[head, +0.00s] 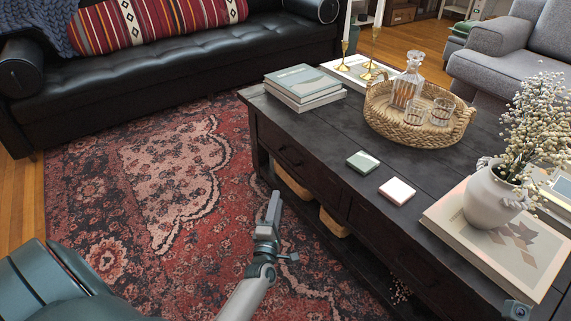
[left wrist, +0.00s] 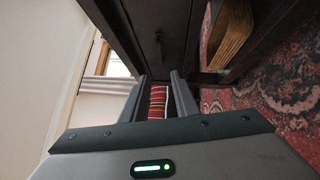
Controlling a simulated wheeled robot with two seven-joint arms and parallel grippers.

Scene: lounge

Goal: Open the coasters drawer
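The dark wooden coffee table (head: 330,130) has drawers along its long side. The far drawer (head: 290,152) has a dark handle and looks shut. A nearer drawer front (head: 388,236) also looks shut. I see no label saying which is the coasters drawer. My left gripper (head: 273,208) is over the rug, beside the table and apart from it. In the left wrist view, its fingers (left wrist: 157,95) are spread and empty, with a dark drawer front (left wrist: 165,25) and its handle (left wrist: 158,42) beyond them. A small grey part of mine at the bottom right edge may be my right gripper.
A green coaster (head: 363,162) and a pale coaster (head: 397,191) lie on the tabletop. Books (head: 303,85), a wicker tray (head: 420,133) with glassware, and a white vase (head: 492,196) stand there too. Baskets (head: 293,185) sit on the lower shelf. The patterned rug (head: 130,210) is clear.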

